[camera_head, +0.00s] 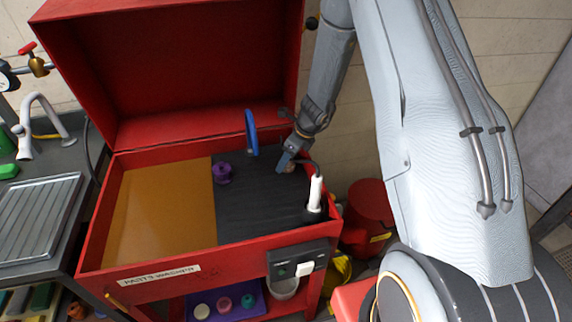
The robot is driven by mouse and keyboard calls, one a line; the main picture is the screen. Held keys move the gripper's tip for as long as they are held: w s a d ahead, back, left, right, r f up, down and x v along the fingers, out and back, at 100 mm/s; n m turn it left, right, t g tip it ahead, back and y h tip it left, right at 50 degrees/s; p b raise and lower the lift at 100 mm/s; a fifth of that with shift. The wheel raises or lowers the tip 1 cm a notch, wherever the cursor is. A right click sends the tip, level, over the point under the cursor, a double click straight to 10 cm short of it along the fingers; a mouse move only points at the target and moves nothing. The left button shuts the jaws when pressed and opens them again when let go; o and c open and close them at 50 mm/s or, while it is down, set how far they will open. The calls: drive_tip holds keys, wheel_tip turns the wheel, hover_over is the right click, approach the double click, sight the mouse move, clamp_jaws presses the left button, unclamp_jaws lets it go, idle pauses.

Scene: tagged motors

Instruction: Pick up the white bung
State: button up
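A small round whitish thing that looks like the white bung (203,311) lies on a purple tray (247,307) on the shelf under the red parts washer, at the bottom of the view. My gripper (269,146) is far above and right of it, over the washer's black mat (262,220). A small brownish thing (290,168) shows beside the right finger, partly hidden. The washer's front edge lies between my gripper and the tray.
Pink (224,304) and teal (247,300) pieces share the tray. The raised red lid (180,70) stands behind. A red can (369,210) stands at right.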

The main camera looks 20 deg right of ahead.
drive_tip(key=shift+c, duration=0.3)
drive_tip(key=c, duration=1)
drive_tip(key=shift+r, duration=0.1)
drive_tip(key=shift+c, duration=0.2)
